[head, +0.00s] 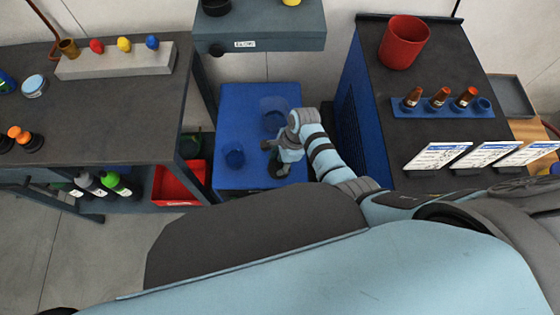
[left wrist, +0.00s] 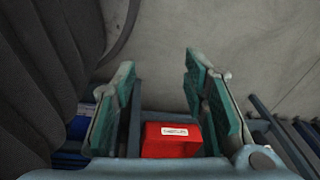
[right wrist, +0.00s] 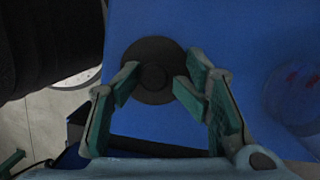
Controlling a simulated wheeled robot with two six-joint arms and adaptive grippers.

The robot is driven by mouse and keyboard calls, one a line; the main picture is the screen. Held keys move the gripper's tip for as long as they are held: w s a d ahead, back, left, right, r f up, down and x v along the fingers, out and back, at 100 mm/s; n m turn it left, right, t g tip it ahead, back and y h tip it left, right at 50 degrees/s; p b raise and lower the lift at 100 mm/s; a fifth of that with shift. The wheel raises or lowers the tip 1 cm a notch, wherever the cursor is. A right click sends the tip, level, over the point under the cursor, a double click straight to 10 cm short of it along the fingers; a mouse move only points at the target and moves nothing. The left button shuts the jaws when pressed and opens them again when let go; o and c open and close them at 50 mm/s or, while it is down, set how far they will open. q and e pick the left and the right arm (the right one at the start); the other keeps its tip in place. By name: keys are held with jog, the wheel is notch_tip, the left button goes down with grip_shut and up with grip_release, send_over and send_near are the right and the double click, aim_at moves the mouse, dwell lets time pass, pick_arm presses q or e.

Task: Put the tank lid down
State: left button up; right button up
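The tank lid is a dark round disc with a central knob (right wrist: 153,76), seen in the right wrist view over a flat blue surface. In the head view the lid (head: 278,169) shows as a small dark patch, partly hidden by my right gripper (head: 271,150), on the blue-topped unit (head: 225,108). In the right wrist view my right gripper (right wrist: 158,84) has its fingers apart on either side of the knob, with a gap visible on the right. My left gripper (left wrist: 158,68) is open and empty; it is outside the head view.
Dark benches stand left (head: 110,110) and right (head: 440,90). A red bin (head: 178,187) sits low on the left and shows in the left wrist view (left wrist: 170,140).

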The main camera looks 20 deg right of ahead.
jog(key=shift+s+r, duration=0.25)
jog(key=shift+s, duration=0.3)
jog(key=shift+s+r, duration=0.25)
jog(key=shift+s, duration=0.25)
pick_arm(q)
jog(key=s, duration=0.6)
pick_arm(e)
jog(key=shift+w+r, duration=0.25)
jog(key=p+v, duration=0.3)
jog(key=v, duration=0.3)
jog(key=shift+w+p, duration=0.2)
jog(key=shift+p, duration=0.15)
notch_tip(320, 180, up, 6)
jog(key=p, duration=0.2)
send_over(290, 169)
pick_arm(q)
jog(key=r, duration=0.1)
jog(key=w+r, duration=0.1)
jog(key=r, duration=0.1)
jog(key=w+r, duration=0.1)
jog(key=r, duration=0.1)
jog(key=shift+w+r, duration=0.15)
pick_arm(e)
jog(key=shift+w+d+f, duration=0.1)
jog(key=shift+f, duration=0.2)
jog(key=shift+d, duration=0.1)
